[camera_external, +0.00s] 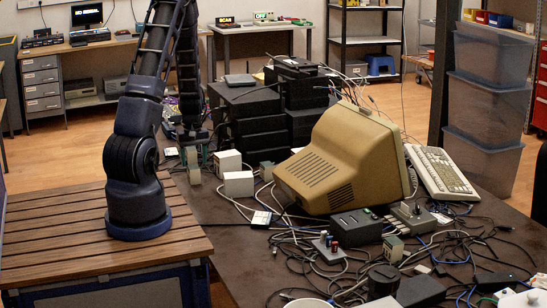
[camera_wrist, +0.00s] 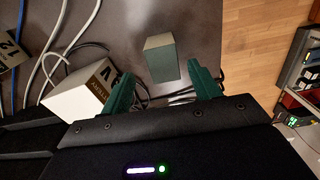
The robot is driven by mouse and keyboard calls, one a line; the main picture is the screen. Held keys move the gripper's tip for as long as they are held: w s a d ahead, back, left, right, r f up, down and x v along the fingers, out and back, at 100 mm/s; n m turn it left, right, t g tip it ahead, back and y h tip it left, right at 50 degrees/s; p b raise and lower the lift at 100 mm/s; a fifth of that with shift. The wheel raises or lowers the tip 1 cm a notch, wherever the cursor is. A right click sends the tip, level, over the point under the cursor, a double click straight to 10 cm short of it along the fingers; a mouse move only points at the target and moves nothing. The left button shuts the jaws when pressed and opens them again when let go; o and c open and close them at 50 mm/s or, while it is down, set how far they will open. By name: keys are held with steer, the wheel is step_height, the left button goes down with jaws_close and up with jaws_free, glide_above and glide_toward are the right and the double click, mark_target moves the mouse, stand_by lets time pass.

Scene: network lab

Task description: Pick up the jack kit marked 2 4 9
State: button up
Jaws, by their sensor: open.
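My gripper (camera_external: 195,153) points down over the left part of the dark table, its two green fingers apart. In the wrist view the open fingers (camera_wrist: 160,72) have a small grey-green block (camera_wrist: 161,58) ahead of and between their tips. The same pale block (camera_external: 193,166) shows under the fingers in the external view. I cannot tell whether the fingers touch it. No marking is legible on it, so I cannot tell if it is the jack kit marked 2 4 9.
Two white boxes (camera_external: 228,163) stand right of the fingers; a labelled white box (camera_wrist: 82,93) sits by the left finger in the wrist view. A beige monitor (camera_external: 340,160), black stacked units (camera_external: 250,120) and many cables crowd the table. A slatted wooden surface (camera_external: 60,235) lies left.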

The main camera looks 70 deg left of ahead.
mark_target(193, 166)
steer(key=shift+s+d+f, duration=0.1)
steer(key=shift+s+f, duration=0.05)
steer(key=shift+f, duration=1)
steer(key=shift+s+f, duration=0.15)
steer(key=shift+f, duration=1.75)
steer(key=shift+c, duration=0.4)
steer(key=c, duration=1)
